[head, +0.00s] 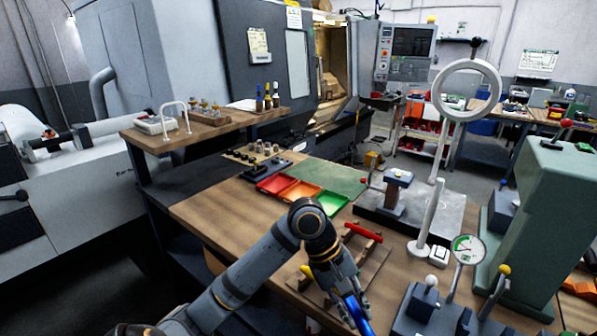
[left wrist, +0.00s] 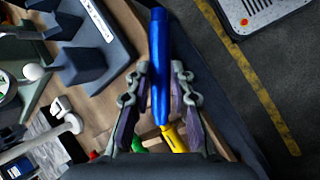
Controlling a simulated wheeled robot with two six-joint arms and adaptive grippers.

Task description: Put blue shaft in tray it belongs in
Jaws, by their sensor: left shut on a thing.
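My left gripper (head: 352,308) is shut on the blue shaft (head: 359,315) near the front edge of the bench. In the left wrist view the blue shaft (left wrist: 159,60) lies lengthwise between the two fingers (left wrist: 160,95), its far end sticking out past them. The red tray (head: 275,184), orange tray (head: 299,191) and green tray (head: 329,203) stand in a row beyond my left arm. No blue tray shows. A red shaft (head: 363,232) and a yellow shaft (head: 307,271) lie on a wooden rack (head: 372,262) by the gripper. My right gripper is not in view.
A ring magnifier (head: 466,88) on a post, a dial gauge (head: 467,248) and a green press (head: 545,215) stand on the right. A dark plate (head: 400,208) with a fixture lies behind the rack. Bare bench top (head: 215,212) shows left of the trays.

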